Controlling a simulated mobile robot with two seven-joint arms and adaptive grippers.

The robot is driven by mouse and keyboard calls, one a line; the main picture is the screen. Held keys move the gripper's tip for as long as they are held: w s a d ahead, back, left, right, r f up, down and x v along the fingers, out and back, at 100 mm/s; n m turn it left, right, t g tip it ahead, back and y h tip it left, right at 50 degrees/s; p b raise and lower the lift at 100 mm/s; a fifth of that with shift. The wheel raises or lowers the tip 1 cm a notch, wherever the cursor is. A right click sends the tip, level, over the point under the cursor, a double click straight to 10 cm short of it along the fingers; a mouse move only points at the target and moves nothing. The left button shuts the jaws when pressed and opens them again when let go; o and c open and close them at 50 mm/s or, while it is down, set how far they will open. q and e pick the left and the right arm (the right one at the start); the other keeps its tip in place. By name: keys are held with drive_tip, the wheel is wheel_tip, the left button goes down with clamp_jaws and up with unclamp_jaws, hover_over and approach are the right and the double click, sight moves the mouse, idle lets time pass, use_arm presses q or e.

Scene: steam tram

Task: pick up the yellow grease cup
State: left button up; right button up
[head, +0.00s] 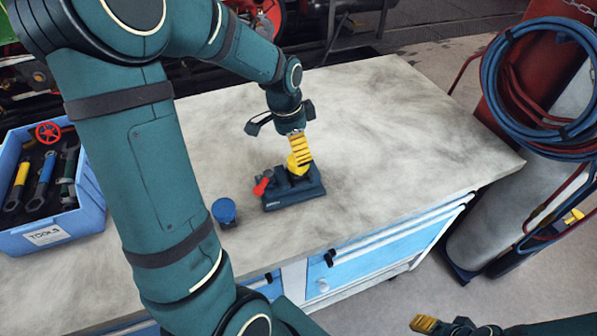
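The yellow grease cup (293,167) sits on a dark blue stand (291,192) on the grey workbench, its top partly hidden by my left gripper. My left gripper (300,150) points down right over the cup, with a ridged yellow finger pad in front of it. Whether its fingers touch or enclose the cup cannot be told, as the far side is hidden. My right gripper (426,323) shows only in part at the bottom edge, low beside the bench and away from the cup.
A red-handled part (263,183) is on the left of the stand. A small blue cup (224,211) stands left of it. A blue tool crate (50,232) is at the far left. The bench top (400,130) is clear to the right. Gas cylinders with hoses (530,100) stand beyond.

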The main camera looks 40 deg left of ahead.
sight(296, 177)
use_arm(q)
wheel_tip(296, 177, down, 3)
drive_tip(key=shift+w+d+r, duration=0.1)
drive_tip(key=shift+w+r, duration=0.05)
drive_tip(key=shift+r, duration=0.05)
drive_tip(key=f, duration=0.1)
drive_tip(key=f+b, duration=0.1)
drive_tip(key=f, duration=0.3)
drive_tip(key=shift+w+d+f+b, duration=0.1)
drive_tip(key=shift+w+d+b, duration=0.05)
drive_tip(key=shift+w+b, duration=0.2)
drive_tip(key=c, duration=1.5)
